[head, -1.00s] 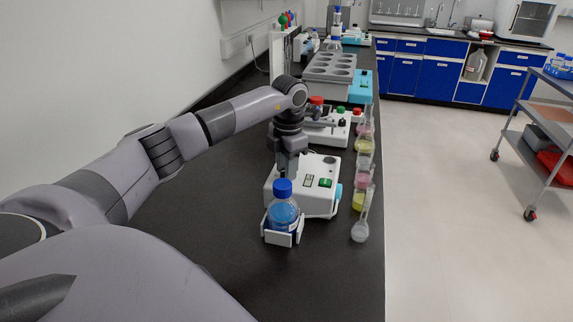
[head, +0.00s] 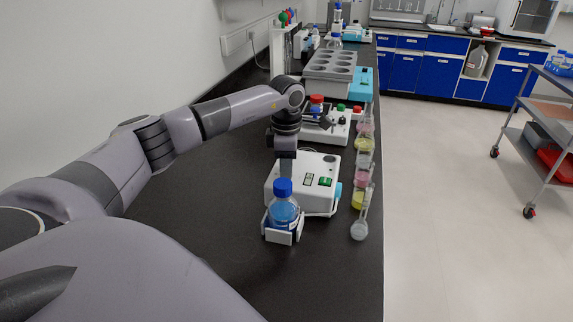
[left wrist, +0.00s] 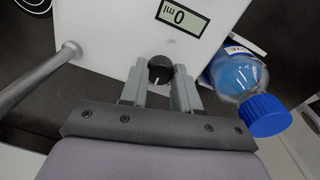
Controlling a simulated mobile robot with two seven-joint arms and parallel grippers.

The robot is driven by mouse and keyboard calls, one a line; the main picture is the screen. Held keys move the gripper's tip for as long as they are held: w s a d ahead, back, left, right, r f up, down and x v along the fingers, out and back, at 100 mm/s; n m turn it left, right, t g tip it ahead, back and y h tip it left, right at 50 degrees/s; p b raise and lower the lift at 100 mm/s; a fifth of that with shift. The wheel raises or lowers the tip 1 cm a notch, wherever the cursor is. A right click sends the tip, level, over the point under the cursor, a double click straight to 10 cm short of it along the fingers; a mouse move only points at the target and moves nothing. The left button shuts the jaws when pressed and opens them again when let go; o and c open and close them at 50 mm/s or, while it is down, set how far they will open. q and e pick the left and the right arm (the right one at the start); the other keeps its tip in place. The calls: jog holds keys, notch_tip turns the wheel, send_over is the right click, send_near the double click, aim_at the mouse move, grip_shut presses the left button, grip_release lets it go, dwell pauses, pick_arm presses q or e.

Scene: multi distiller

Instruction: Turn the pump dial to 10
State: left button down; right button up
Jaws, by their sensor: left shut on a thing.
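The pump (head: 321,201) is a white box on the black bench in the head view, with a green switch on top. In the left wrist view its white face (left wrist: 112,33) carries a display (left wrist: 182,16) that reads 0 ml, seen turned over. The dial (left wrist: 160,72) is a round black knob with a white mark. My left gripper (left wrist: 160,76) is shut on the dial, a finger on either side. In the head view my left gripper (head: 286,168) points down at the pump's left part and hides the dial. My right gripper is not in view.
A blue-capped bottle of blue liquid (head: 284,212) stands in a white holder against the pump's near side; it also shows in the left wrist view (left wrist: 240,80). Flasks (head: 360,200) line the bench's right edge. Another device (head: 328,130) stands behind. The near bench is clear.

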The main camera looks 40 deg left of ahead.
pick_arm(q)
jog(key=shift+w+r, duration=0.1)
dwell(0.3)
jog(key=c, duration=0.8)
grip_release()
jog(key=r, duration=0.3)
jog(key=r+b, duration=0.1)
jog(key=r, duration=0.3)
jog(key=shift+s+d, duration=0.15)
jog(key=shift+s, duration=0.05)
